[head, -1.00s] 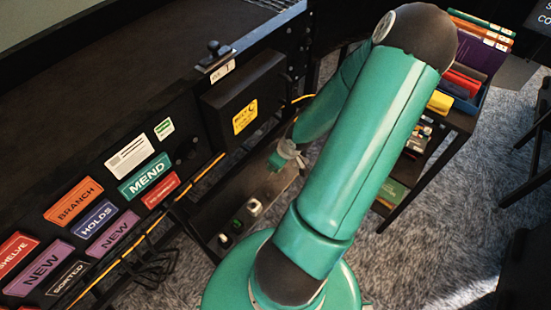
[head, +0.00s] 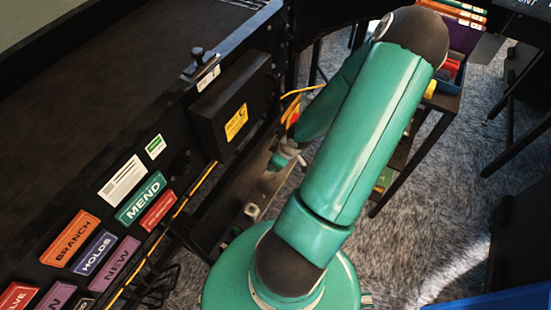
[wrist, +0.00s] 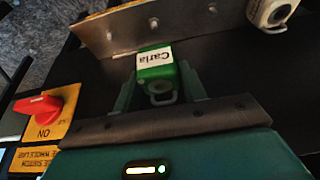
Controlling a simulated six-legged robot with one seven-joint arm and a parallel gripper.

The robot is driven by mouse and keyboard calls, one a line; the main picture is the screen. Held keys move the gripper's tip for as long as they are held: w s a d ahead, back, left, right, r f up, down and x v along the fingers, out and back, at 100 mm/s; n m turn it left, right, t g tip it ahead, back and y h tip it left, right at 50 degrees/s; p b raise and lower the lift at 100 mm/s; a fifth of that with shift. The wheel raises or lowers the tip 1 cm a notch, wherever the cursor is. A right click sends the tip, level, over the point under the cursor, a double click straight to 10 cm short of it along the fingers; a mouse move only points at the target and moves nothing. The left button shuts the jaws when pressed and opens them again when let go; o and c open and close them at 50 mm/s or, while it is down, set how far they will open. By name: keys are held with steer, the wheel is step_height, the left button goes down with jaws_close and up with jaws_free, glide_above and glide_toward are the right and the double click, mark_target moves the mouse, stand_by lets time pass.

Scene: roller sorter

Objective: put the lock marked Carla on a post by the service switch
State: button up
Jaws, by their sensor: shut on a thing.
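My gripper (wrist: 158,84) is shut on a green lock (wrist: 154,60) with a white label reading Carla, turned in the wrist view. The lock's metal shackle points back towards my palm. Beyond it is a metal strip (wrist: 105,38) with several small bright studs; I cannot tell whether the lock touches it. The red service switch (wrist: 38,105) sits on a yellow plate marked ON, at the left of the wrist view. In the head view my gripper (head: 280,162) is small beside the sorter, and the lock is hidden there.
A whitish lock-like object (wrist: 270,12) is at the wrist view's top right. In the head view, a black box with a yellow label (head: 236,122) and coloured signs (head: 140,197) line the sorter side. A cart with books (head: 440,95) stands beyond my arm.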

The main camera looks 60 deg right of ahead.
steer(key=shift+f, duration=1.95)
steer(key=shift+f, duration=0.35)
steer(key=shift+f, duration=0.35)
steer(key=shift+f, duration=1.05)
steer(key=o, duration=1.2)
steer(key=shift+c, duration=0.2)
steer(key=shift+r, duration=0.1)
steer(key=v, duration=1.3)
steer(key=shift+s+r, duration=0.2)
steer(key=shift+r, duration=0.1)
